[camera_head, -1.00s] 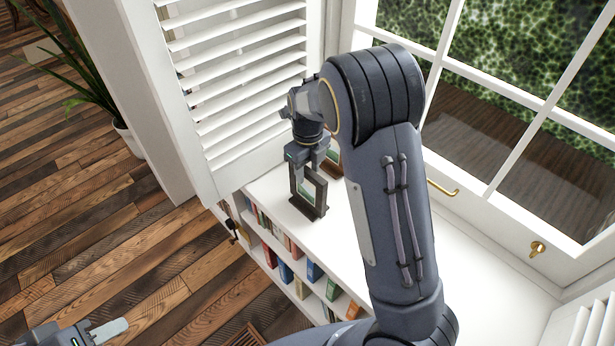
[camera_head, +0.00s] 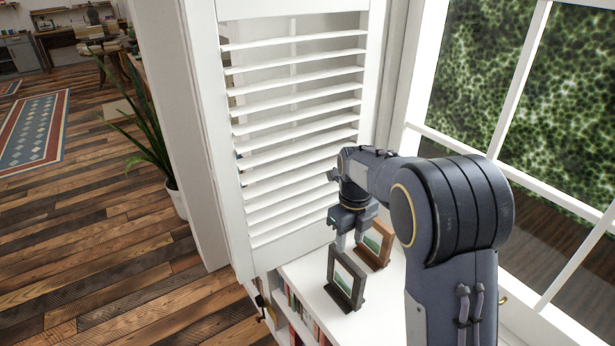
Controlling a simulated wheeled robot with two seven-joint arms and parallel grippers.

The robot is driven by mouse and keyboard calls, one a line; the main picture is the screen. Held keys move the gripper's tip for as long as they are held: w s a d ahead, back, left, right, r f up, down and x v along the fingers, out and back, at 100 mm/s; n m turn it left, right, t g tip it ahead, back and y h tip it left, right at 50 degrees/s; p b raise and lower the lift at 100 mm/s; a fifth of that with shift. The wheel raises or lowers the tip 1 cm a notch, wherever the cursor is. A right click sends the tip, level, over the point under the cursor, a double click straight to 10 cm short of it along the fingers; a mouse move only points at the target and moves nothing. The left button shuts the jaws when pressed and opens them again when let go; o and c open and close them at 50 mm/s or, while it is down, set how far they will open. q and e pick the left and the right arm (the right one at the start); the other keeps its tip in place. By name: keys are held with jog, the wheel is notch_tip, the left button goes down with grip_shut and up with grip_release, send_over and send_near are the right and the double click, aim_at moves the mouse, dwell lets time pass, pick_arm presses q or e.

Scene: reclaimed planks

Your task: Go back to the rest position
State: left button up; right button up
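My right gripper (camera_head: 350,238) is just above the top edge of a dark picture frame (camera_head: 345,281). Its fingers point down and look parted, with nothing between them. The dark frame stands upright on the white top of a low bookcase (camera_head: 318,283). A brown wooden picture frame (camera_head: 376,243) stands behind it, to the right, partly hidden by my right wrist. My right arm reaches in from the lower right. My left gripper is not in the head view.
A white louvred shutter (camera_head: 294,130) stands close to the left of my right wrist. A window (camera_head: 505,110) is on the right. A potted plant (camera_head: 150,140) stands behind the white post (camera_head: 183,130). Open plank floor (camera_head: 95,265) lies to the left.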

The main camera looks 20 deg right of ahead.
aim_at(347, 261)
notch_tip(347, 261, down, 11)
jog(key=shift+f+b, duration=0.1)
jog(key=shift+b, duration=0.2)
notch_tip(347, 261, up, 2)
jog(key=shift+r, duration=0.15)
jog(key=shift+s+a+r, duration=0.1)
jog(key=shift+r, duration=0.35)
jog(key=shift+s, duration=0.1)
